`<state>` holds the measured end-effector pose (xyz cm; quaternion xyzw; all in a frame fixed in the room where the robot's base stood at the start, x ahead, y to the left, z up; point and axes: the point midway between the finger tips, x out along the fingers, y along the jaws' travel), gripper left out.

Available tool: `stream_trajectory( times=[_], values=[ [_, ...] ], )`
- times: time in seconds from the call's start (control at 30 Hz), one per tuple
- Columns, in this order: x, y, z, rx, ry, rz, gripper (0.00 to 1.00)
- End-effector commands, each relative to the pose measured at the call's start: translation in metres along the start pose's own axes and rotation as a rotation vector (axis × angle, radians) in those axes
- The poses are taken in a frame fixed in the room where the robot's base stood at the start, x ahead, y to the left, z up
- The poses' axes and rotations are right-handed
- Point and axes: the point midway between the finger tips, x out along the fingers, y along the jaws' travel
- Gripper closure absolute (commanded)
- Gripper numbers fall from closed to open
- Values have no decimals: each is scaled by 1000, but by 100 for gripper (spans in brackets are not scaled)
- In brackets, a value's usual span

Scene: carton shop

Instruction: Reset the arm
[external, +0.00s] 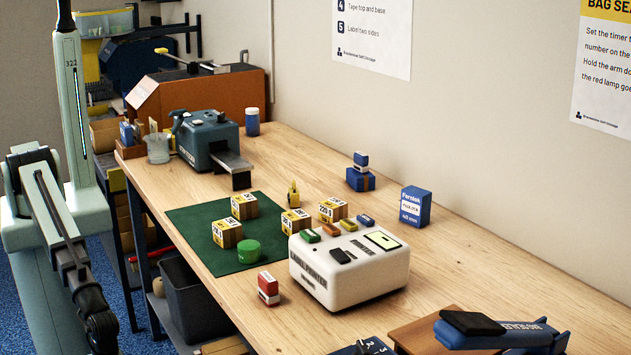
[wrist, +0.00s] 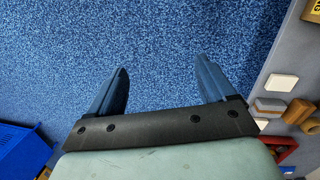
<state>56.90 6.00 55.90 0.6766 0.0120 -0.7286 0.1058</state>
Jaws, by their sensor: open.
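My gripper (wrist: 161,65) is open and empty in the wrist view, its two blue fingers spread apart over bare blue carpet. Nothing is between the fingers. In the external view my pale green arm (external: 60,215) stands at the far left, beside the table's left side, with its lower section hanging down towards the floor. The fingers cannot be made out clearly there.
The wooden table (external: 480,240) holds a green mat (external: 195,222) with several small cartons, a white machine (external: 350,275), a red stamp (external: 268,288) and a blue-grey machine (external: 207,135). A dark bin (external: 195,300) is under the table's left edge.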

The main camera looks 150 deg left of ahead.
Motion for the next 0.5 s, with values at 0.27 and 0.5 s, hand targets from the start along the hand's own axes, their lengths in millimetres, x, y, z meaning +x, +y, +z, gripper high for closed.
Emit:
stream_trajectory(
  times=[0.27, 0.5],
  values=[
    [65, 7, 88, 34, -154, -43, 17],
    [107, 6, 165, 62, -281, -85, 17]
  ],
)
